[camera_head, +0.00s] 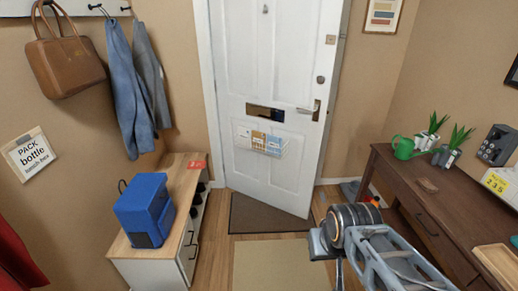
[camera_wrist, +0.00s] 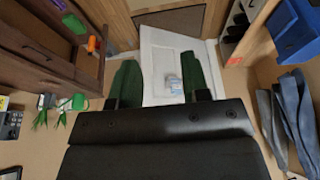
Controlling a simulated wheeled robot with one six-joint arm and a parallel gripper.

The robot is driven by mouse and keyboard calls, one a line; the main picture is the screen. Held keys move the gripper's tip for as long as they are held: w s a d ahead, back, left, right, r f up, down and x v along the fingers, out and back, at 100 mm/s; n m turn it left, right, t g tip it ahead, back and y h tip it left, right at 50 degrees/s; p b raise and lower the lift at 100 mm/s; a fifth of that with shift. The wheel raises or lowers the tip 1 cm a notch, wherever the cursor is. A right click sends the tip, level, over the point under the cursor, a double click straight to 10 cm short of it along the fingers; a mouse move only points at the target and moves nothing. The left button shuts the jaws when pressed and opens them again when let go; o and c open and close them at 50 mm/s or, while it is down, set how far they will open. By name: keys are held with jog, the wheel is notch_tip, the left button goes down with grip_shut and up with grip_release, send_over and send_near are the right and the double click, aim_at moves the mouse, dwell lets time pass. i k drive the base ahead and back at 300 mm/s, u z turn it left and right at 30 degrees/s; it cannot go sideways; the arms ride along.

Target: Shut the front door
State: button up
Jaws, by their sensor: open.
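The white front door (camera_head: 270,75) stands ajar in the head view. Its lower right corner is swung into the room, off the right jamb. A lever handle (camera_head: 312,110) is on its right side, with a round lock above. The door (camera_wrist: 165,45) also shows upside down in the wrist view, beyond my fingers. My gripper (camera_wrist: 160,68) is open, with two green-padded fingers apart and nothing between them. In the head view my arm reaches in at lower right, short of the door; the fingertips are not clear there.
A mat (camera_head: 262,215) lies at the door's foot. A low bench (camera_head: 165,262) with a blue box (camera_head: 146,210) stands left. A dark console table (camera_head: 395,178) with plants and a green watering can (camera_head: 405,148) stands right. The rug (camera_head: 280,265) is clear.

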aim_at(275, 60)
jog(key=z, duration=0.2)
jog(key=i, duration=2.2)
jog(key=u, duration=0.75)
jog(key=i, duration=0.4)
jog(key=u, duration=0.2)
